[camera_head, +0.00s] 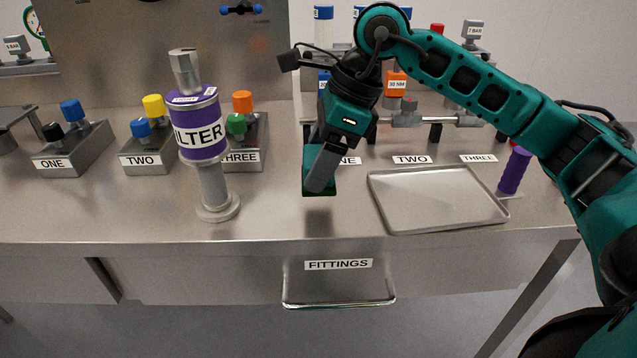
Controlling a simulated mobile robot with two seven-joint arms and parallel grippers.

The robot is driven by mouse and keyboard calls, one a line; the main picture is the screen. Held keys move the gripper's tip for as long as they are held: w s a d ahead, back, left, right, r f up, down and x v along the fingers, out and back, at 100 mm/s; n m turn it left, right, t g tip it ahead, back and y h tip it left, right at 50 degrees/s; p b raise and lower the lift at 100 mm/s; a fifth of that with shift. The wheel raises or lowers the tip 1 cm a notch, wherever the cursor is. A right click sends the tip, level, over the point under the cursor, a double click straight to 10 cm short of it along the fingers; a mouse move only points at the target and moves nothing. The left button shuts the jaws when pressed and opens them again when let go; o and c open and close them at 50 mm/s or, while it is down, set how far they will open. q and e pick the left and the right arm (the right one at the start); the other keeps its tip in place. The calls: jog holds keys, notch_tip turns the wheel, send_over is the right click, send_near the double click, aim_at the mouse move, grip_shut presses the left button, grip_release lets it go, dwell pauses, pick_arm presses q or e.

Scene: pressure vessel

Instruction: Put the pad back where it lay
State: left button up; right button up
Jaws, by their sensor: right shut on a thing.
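My right gripper (321,172) reaches in from the right and points down over the bench, left of the metal tray. It is shut on a dark green pad (309,160), which is largely hidden behind the grey fingers. The pad seems to hang above the bench top, with a dark patch on the steel below it. My left gripper is not in view.
The steel tray (437,198) lies empty on the bench (270,215). A purple cylinder (514,170) stands right of it. The purple FILTER housing (199,128) stands left of the gripper. Blocks with coloured knobs (72,148) stand at the left. A FITTINGS drawer (338,285) is below.

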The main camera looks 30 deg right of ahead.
notch_tip(320, 180, down, 4)
jog(key=shift+r+b, duration=0.15)
jog(key=shift+b, duration=0.2)
jog(key=shift+f, duration=0.4)
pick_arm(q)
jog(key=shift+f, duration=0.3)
pick_arm(e)
jog(key=o, duration=1)
jog(key=shift+d+r, duration=0.1)
jog(key=shift+r, duration=0.35)
pick_arm(q)
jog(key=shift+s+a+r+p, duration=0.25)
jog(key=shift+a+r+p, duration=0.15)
jog(key=shift+p, duration=0.55)
pick_arm(e)
jog(key=v, duration=1.1)
jog(key=shift+s+r, duration=0.15)
jog(key=shift+r, duration=0.1)
